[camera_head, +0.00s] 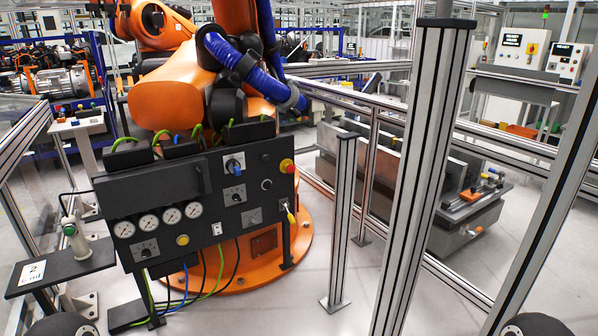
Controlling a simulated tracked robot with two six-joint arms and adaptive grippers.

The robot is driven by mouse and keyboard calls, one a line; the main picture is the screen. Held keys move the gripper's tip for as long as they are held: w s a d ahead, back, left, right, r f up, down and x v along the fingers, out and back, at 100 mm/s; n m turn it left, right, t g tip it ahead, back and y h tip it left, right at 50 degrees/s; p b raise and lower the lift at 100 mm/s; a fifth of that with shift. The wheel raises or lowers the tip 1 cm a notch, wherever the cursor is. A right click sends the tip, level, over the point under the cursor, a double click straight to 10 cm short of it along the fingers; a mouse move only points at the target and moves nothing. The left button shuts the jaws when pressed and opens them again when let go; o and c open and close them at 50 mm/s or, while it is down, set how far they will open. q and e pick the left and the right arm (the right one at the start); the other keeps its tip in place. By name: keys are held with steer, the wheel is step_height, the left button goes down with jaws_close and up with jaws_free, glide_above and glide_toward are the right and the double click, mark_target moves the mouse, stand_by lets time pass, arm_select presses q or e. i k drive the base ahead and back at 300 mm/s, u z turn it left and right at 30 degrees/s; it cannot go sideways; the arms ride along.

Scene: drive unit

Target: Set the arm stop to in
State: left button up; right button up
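A black control panel (215,241) stands tilted in front of a large orange industrial arm (172,98). A red push button on a yellow collar, which looks like the arm stop (287,166), is at the panel's upper right edge. It is small here, and I cannot tell whether it is in or out. Neither of my grippers can be made out. Only dark rounded shapes show at the bottom left and bottom right corners, perhaps parts of my arms. Nothing of mine is near the button.
The panel also has several white gauges (148,225), a blue knob (233,165), a yellow button (183,240) and a yellow-tipped lever (290,214). A short post (342,222) and a tall metal post (418,180) stand to its right. A shelf labelled 2 (62,267) is at left.

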mark_target(290, 168)
steer(key=z, duration=0.05)
steer(key=i, duration=0.9)
steer(key=u, duration=0.1)
